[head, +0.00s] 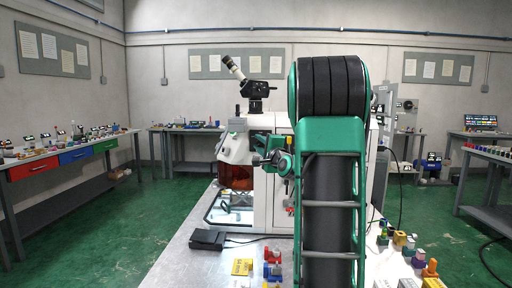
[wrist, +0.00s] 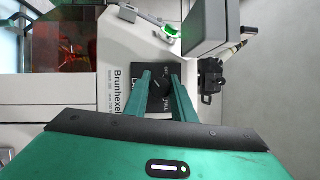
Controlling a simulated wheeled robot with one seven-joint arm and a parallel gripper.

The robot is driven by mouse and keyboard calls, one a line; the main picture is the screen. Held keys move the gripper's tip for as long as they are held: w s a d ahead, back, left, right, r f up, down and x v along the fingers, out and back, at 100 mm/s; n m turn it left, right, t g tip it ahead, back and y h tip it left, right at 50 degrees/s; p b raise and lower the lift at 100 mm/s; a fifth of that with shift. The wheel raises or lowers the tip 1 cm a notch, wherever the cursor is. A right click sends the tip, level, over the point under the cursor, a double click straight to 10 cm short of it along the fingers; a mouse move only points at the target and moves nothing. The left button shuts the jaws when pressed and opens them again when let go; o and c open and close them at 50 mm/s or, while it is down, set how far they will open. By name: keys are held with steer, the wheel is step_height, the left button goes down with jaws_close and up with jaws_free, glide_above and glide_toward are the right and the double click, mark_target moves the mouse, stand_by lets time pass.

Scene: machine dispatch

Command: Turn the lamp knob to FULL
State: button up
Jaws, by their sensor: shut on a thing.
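The lamp knob (wrist: 158,86) is a small dark knob with a light pointer line, on a black labelled panel (wrist: 156,71) on the white machine (wrist: 113,50). The wrist view shows it between the two green fingers of my gripper (wrist: 161,82), which is shut on it. Lettering beside the right finger seems to read FULL, partly covered. I cannot tell exactly which mark the pointer meets. In the head view my gripper (head: 262,160) is against the left part of the white machine (head: 260,205), partly behind my arm, and the knob is hidden.
A microscope-like device (head: 258,88) stands on top of the machine. A black pedal-like box (head: 207,239) lies on the grey table (head: 180,265) in front. Several small coloured parts stand at the table's right. A reddish window (wrist: 66,40) shows in the wrist view.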

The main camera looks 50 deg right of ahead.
steer(key=shift+f+m+h, duration=0.1)
steer(key=shift+m+h, duration=0.2)
steer(key=shift+m, duration=0.4)
steer(key=o, duration=1)
steer(key=shift+s, duration=0.1)
steer(key=v, duration=1)
steer(key=shift+s+a+f, duration=0.15)
steer(key=shift+s+f, duration=0.05)
